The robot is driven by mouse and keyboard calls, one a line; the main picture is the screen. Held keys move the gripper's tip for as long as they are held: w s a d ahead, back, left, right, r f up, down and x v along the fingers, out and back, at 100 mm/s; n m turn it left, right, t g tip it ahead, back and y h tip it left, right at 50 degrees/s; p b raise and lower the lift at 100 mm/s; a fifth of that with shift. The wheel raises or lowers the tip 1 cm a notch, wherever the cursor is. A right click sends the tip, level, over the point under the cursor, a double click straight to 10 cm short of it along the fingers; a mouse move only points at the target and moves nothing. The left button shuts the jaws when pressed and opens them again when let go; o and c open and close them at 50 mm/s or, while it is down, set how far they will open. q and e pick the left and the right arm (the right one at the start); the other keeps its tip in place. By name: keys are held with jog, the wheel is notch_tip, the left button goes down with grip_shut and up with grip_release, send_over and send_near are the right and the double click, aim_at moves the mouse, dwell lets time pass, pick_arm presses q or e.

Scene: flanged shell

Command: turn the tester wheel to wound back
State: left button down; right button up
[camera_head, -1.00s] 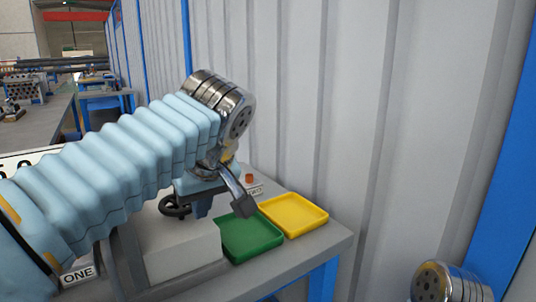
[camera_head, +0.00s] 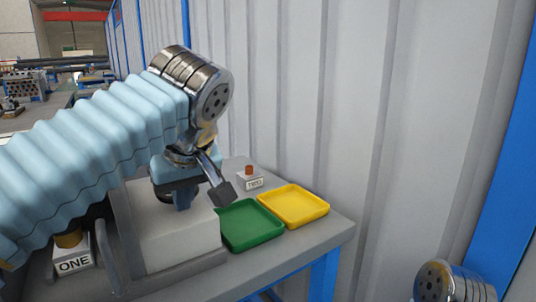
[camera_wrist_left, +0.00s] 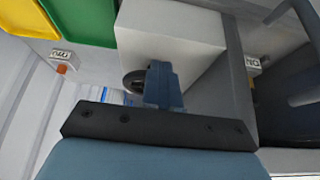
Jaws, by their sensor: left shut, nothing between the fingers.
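The tester is a pale box (camera_head: 180,235) on the grey bench, and it also shows in the left wrist view (camera_wrist_left: 170,35). Its dark round wheel (camera_wrist_left: 131,80) shows in the left wrist view at the box's end, partly hidden behind my fingers. In the head view my gripper and arm cover most of the wheel. My left gripper (camera_head: 183,200) is shut and empty, pointing down over the far end of the box; it also shows in the left wrist view (camera_wrist_left: 160,80), right beside the wheel. I cannot tell whether they touch. My right gripper is out of view.
A green tray (camera_head: 249,238) and a yellow tray (camera_head: 293,219) lie right of the box. A post labelled TWO (camera_head: 254,184) stands behind, one labelled ONE (camera_head: 73,265) at left. A grey handle (camera_head: 106,255) rises near the box. The corrugated wall (camera_head: 330,110) is close behind.

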pick_arm(q)
jog(key=shift+s+a+b, duration=0.2)
jog(key=shift+a+b, duration=0.1)
jog(key=shift+a, duration=0.45)
jog(key=shift+s+f, duration=0.1)
jog(key=shift+s, duration=0.05)
jog(key=shift+s+d+b, duration=0.1)
jog(key=shift+s+b, duration=0.05)
jog(key=shift+b, duration=0.2)
jog(key=shift+s, duration=0.1)
notch_tip(320, 180, up, 6)
jog(key=p, duration=0.5)
